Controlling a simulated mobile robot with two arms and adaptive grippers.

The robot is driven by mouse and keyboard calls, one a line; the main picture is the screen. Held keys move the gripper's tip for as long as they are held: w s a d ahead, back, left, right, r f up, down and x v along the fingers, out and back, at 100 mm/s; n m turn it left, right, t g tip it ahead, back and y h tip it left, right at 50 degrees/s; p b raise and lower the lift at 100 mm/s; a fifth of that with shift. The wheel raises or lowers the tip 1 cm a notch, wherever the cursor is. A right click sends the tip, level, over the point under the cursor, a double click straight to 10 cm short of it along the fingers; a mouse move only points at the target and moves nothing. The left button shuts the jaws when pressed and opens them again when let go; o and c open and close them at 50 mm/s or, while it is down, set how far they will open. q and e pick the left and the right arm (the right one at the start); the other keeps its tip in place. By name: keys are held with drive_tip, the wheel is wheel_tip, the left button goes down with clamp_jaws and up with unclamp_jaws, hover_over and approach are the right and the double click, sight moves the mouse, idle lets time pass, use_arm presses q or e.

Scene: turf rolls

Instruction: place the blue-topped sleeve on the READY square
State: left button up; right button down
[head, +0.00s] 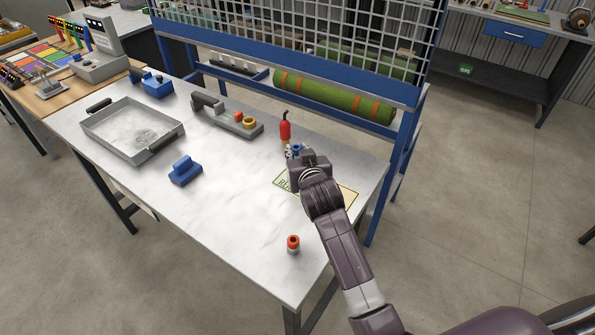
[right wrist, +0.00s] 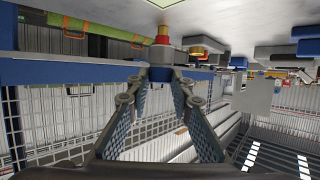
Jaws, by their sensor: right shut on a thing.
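My right gripper (head: 296,153) is shut on the blue-topped sleeve (head: 297,147), of which only a little blue shows past the fingers. It is at the far right part of the white table. The READY square (head: 283,180) is pale green, and my gripper and wrist cover much of it; only its first letters show. I cannot tell whether the sleeve touches the table. In the right wrist view the two fingers (right wrist: 160,78) come close together, with the picture upside down. My left gripper is not in view.
A tan square (head: 350,197) lies right of my wrist. A grey tray (head: 101,134) and a blue block (head: 184,173) are left. The table's middle is clear.

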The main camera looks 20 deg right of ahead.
wheel_tip(320, 180, down, 8)
drive_tip(key=shift+f, duration=0.1)
idle(0.4)
drive_tip(key=c, duration=1.7)
unclamp_jaws()
drive_tip(key=shift+s, duration=0.1)
drive_tip(key=v, duration=1.2)
drive_tip(key=shift+b, duration=0.4)
